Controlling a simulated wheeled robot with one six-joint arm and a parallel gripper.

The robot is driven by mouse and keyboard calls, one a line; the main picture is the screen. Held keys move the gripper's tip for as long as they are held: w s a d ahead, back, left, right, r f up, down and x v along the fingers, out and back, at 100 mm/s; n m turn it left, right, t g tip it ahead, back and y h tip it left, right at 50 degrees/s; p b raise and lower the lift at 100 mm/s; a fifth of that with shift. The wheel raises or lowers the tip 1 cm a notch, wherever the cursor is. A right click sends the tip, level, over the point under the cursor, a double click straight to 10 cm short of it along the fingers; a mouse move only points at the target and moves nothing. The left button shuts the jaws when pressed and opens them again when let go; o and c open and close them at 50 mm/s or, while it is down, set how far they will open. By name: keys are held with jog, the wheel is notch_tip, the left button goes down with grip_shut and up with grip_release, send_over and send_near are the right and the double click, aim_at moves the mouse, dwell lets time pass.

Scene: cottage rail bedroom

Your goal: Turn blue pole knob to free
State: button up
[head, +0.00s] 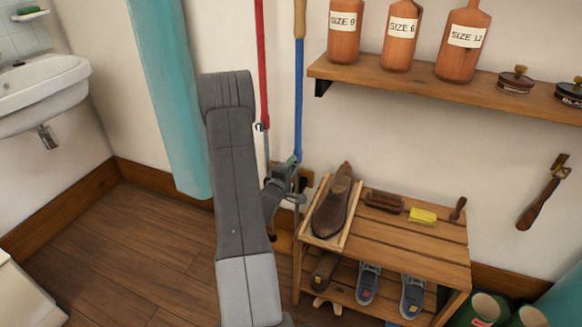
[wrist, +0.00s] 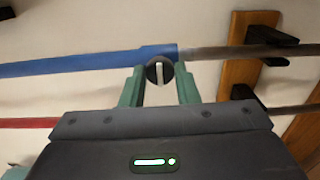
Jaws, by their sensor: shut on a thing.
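The blue pole (head: 299,95) stands upright against the wall in the head view, with a tan upper part. In the wrist view the blue pole (wrist: 90,63) runs across the picture and meets a dark thinner shaft. Its knob (wrist: 159,72) is a small dark round piece with a pale bar, at the end of the blue sleeve. The bar lies roughly across the pole. My gripper (wrist: 159,80) has its two green fingers shut on the knob, one on each side. In the head view my gripper (head: 291,166) is at the pole's lower part and the knob is hidden.
A red pole (head: 262,60) stands just left of the blue one. A wooden bench (head: 405,235) with shoes and brushes is close on the right. A shelf (head: 450,92) with bottles is above it. A teal column (head: 165,90) and a sink (head: 40,90) are left.

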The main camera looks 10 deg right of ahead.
jog(key=o, duration=1)
jog(key=p+v, duration=0.2)
jog(key=v, duration=1.1)
jog(key=shift+s+a, duration=0.25)
jog(key=shift+s, duration=0.1)
jog(key=shift+w, duration=0.1)
jog(key=b+x, duration=0.2)
jog(key=x, duration=1.1)
jog(key=shift+w+d, duration=0.25)
